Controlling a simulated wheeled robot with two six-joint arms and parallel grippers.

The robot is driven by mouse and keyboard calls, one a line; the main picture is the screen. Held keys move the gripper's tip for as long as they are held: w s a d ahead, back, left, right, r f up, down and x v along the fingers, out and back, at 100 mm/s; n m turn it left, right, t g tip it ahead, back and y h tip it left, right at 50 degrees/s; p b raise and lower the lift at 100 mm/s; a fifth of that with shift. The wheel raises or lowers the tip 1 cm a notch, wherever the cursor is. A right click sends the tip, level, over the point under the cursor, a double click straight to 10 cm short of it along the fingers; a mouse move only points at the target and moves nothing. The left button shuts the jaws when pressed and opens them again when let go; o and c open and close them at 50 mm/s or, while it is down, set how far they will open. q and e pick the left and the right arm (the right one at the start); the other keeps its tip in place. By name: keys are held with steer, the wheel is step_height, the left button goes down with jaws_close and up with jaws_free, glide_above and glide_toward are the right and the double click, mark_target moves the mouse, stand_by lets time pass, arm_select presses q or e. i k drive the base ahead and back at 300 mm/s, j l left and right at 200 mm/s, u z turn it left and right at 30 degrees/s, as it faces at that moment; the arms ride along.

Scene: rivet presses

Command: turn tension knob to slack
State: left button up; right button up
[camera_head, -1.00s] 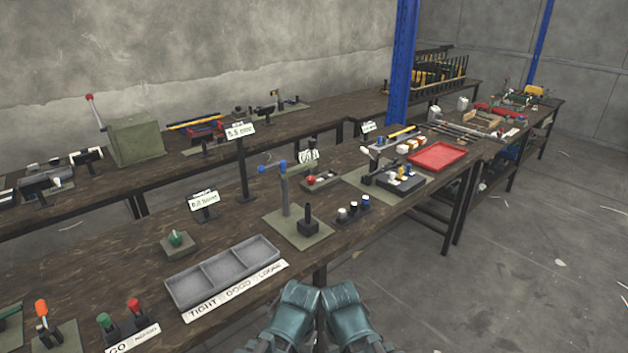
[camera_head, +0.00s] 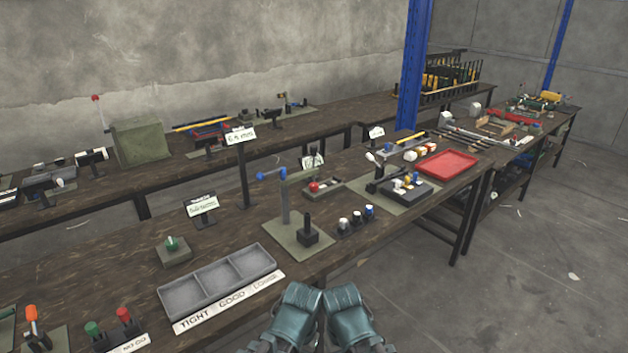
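A green knob (camera_head: 172,243) sits on a small olive block on the near bench, left of centre. A red knob (camera_head: 314,187) sits on a small grey unit farther back on that bench. No label I can read marks either as the tension knob, so I cannot tell which it is. My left gripper (camera_head: 300,301) and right gripper (camera_head: 346,301) are side by side at the bottom middle, in front of the bench edge and apart from both knobs. Their fingers cannot be made out.
A grey three-part tray (camera_head: 222,264) labelled TIGHT, GOOD, LOOSE lies near the front edge. A press with a blue-ended lever (camera_head: 271,175) stands behind it. Sign stands (camera_head: 240,135) rise from the bench. A red tray (camera_head: 447,163) lies to the right. Open floor is at right.

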mark_target(313, 187)
steer(key=i+l+u, duration=0.1)
steer(key=i+l, duration=0.15)
steer(key=i+l+u, duration=0.1)
steer(key=l, duration=0.35)
steer(key=i+l+u, duration=0.1)
steer(key=i+l, duration=0.25)
steer(key=i+l+u, duration=0.1)
steer(key=l, duration=0.3)
steer(key=i+l+u, duration=0.1)
steer(key=i+l, duration=0.15)
steer(key=l, duration=0.15)
